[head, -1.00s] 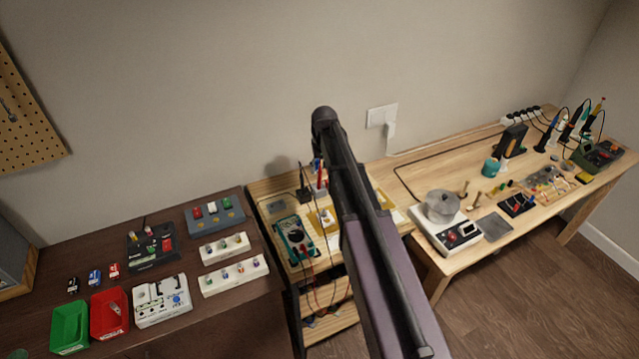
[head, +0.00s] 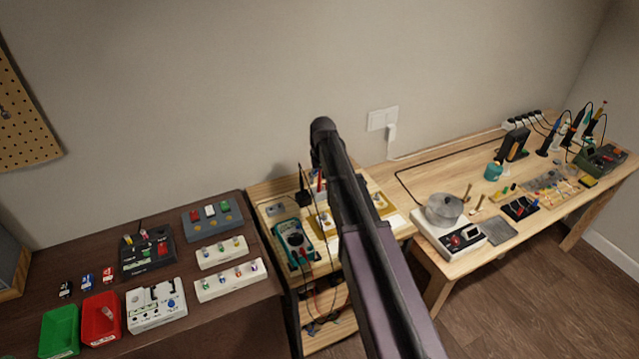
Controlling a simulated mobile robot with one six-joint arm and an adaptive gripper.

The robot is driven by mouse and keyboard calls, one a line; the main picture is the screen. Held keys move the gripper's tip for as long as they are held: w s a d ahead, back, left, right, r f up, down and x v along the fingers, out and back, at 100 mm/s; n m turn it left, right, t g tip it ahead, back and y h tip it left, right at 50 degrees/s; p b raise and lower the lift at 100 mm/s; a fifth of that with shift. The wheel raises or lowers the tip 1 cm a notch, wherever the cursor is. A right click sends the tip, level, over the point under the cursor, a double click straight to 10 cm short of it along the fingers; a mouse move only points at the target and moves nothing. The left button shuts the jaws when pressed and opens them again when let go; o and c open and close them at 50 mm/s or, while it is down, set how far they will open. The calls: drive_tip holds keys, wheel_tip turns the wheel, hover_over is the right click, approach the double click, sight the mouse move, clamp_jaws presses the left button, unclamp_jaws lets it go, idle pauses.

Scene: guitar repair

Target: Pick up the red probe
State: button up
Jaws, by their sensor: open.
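A thin red upright piece (head: 320,182), which looks like the red probe, stands at the back of the small middle table, just left of my arm. It is small, and its lower end is unclear. A dark upright piece (head: 303,192) stands to its left. A teal multimeter (head: 293,240) lies nearer the front of the same table, with red and black leads hanging below it. My arm runs up the middle of the view and covers part of this table. My gripper does not show in the head view.
A dark bench (head: 95,247) at left holds a green bin (head: 60,328), a red bin (head: 100,318), and several small devices. A wooden bench (head: 420,187) at right holds a white scale (head: 450,236) with a metal pot, and several tools. The wall is close behind.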

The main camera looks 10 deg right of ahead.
clamp_jaws()
drive_tip(key=shift+r, duration=0.2)
idle(0.3)
wheel_tip(320, 180, up, 4)
drive_tip(key=p, duration=0.4)
drive_tip(key=shift+f, duration=0.15)
drive_tip(key=s+p, duration=0.1)
drive_tip(key=s, duration=1.5)
drive_tip(key=shift+a+r, duration=0.15)
drive_tip(key=shift+r, duration=0.3)
